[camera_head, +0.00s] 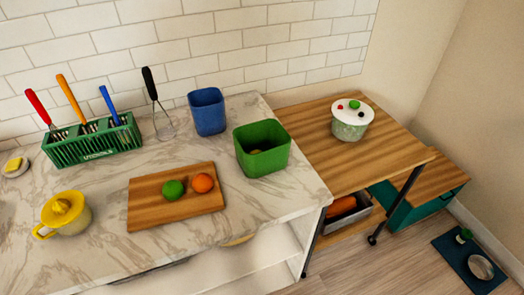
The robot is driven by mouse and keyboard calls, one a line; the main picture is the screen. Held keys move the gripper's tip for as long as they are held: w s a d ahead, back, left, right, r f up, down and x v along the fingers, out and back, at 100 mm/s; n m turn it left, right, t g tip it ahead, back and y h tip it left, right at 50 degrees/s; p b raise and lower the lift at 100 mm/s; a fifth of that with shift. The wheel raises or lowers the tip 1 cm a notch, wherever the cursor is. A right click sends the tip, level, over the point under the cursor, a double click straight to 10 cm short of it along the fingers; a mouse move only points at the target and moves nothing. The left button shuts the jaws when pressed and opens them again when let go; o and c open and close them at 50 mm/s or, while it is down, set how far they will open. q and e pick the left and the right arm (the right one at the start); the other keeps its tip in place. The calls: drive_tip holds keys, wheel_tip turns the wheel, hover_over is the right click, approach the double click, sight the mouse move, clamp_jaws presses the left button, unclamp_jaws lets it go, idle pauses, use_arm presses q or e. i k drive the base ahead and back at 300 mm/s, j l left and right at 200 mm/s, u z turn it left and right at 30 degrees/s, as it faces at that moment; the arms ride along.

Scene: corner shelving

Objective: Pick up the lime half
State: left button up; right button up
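A round green fruit (173,190), which looks like a lime, lies on the wooden cutting board (145,215) on the marble counter. An orange fruit (203,183) lies close to its right. I cannot tell whether either is whole or cut. A small green piece (354,104) sits on the white lid of a pot (349,125) on the wooden table at right. Another small green thing (464,235) is on a dark blue mat or tray on the floor, too small to make out. Neither of my grippers is in view.
A yellow-topped juicer (66,212) stands left of the board. Behind are a green utensil rack (92,144), an upright whisk, a blue bin (207,111) and a green bin (262,147). The counter's front left is bare. A lower wooden table (375,155) adjoins at right.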

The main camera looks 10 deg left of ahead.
sight(172, 189)
drive_tip(key=u, duration=1.15)
drive_tip(key=k+j, duration=0.05)
